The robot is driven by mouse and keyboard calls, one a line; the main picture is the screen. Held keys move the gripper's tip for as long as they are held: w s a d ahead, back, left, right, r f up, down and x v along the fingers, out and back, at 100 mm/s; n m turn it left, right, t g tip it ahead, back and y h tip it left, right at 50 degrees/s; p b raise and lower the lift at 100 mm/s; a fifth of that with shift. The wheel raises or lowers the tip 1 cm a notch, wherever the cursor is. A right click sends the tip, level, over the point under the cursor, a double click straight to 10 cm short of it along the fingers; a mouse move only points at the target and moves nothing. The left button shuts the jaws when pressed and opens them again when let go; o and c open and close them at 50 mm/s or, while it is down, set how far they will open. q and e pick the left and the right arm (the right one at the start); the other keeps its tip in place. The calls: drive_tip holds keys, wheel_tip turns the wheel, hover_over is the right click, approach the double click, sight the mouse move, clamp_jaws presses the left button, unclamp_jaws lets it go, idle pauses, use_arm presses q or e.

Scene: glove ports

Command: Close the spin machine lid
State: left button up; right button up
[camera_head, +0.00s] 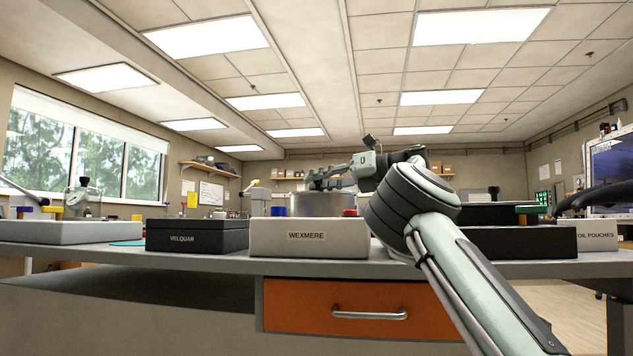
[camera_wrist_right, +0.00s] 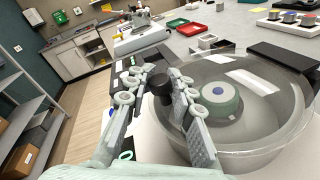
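The spin machine is the light box labelled WEXMERE (camera_head: 310,237), with a grey round bowl (camera_head: 322,203) on top. I cannot clearly tell the lid apart from the bowl. My right gripper (camera_head: 318,180) reaches in above the bowl, pointing left. In the wrist view its fingers (camera_wrist_right: 158,100) are spread, with a black knob (camera_wrist_right: 160,82) showing between them; contact cannot be made out. My left gripper is not in view.
A black VELQUAR box (camera_head: 197,237) stands left of the machine. A dark unit (camera_head: 520,240) and an oil pouches box (camera_head: 597,237) stand right. An orange drawer (camera_head: 360,308) is below the bench top. Red (camera_wrist_right: 189,28) and green (camera_wrist_right: 182,22) trays lie farther along.

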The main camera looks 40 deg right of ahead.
drive_tip(key=o, duration=0.4)
drive_tip(key=shift+s+d, duration=0.1)
drive_tip(key=shift+s, duration=0.05)
drive_tip(key=v, duration=1.2)
